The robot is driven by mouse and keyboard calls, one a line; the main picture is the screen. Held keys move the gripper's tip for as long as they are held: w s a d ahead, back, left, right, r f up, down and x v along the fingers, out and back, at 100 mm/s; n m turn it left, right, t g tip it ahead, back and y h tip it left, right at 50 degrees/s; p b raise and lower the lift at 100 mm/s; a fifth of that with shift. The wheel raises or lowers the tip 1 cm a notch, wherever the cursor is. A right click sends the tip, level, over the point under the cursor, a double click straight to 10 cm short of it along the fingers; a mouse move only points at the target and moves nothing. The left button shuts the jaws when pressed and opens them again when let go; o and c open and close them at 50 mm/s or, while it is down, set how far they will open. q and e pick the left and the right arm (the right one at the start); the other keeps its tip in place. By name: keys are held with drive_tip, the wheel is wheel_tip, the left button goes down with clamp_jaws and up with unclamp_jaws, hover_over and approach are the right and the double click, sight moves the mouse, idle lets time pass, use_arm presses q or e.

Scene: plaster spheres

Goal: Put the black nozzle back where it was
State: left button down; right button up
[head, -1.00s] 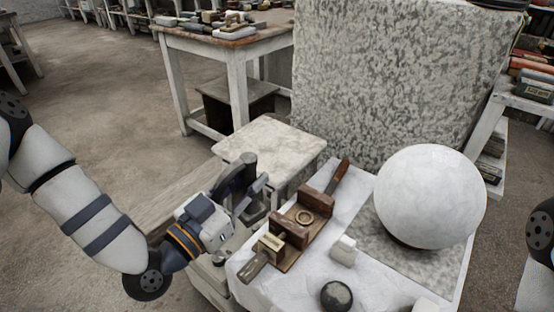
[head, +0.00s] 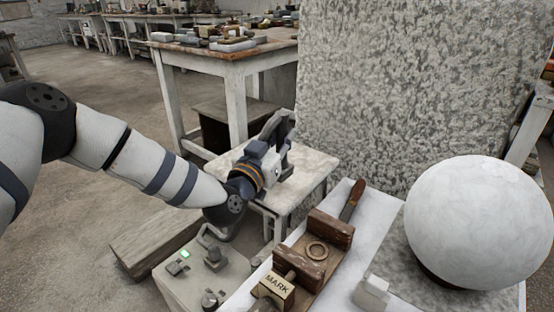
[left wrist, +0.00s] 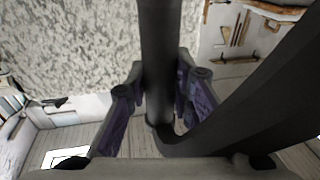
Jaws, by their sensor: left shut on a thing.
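My left gripper (head: 280,140) is over the small white-topped stool in the head view, its arm stretched out from the left. It is shut on a dark piece, which I take to be the black nozzle (left wrist: 158,55). In the left wrist view this dark tube stands upright between the two fingers (left wrist: 155,108). A second thick dark length (left wrist: 255,105) runs from its lower end up to the right. In the head view the nozzle is small and merges with the dark fingers. My right gripper is not in view.
A grey box (head: 172,292) with a green light and knobs stands at lower left of the white-covered table. On that table are a wooden jig (head: 305,268), a MARK block (head: 276,289), a white block (head: 371,292) and a large white sphere (head: 478,220). A speckled slab (head: 410,90) rises behind.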

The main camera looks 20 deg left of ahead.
use_arm(q)
drive_tip(key=shift+w+a+f, duration=0.4)
drive_tip(key=shift+a+f, duration=0.15)
drive_tip(key=shift+f, duration=0.25)
drive_tip(key=f, duration=0.2)
drive_tip(key=f+b, duration=0.1)
drive_tip(key=f, duration=0.1)
drive_tip(key=shift+w+a, duration=0.2)
drive_tip(key=shift+a, duration=0.05)
drive_tip(key=shift+r, duration=0.2)
drive_tip(key=shift+f, duration=0.1)
drive_tip(key=c, duration=1.8)
unclamp_jaws()
drive_tip(key=shift+f, duration=0.1)
drive_tip(key=o, duration=0.4)
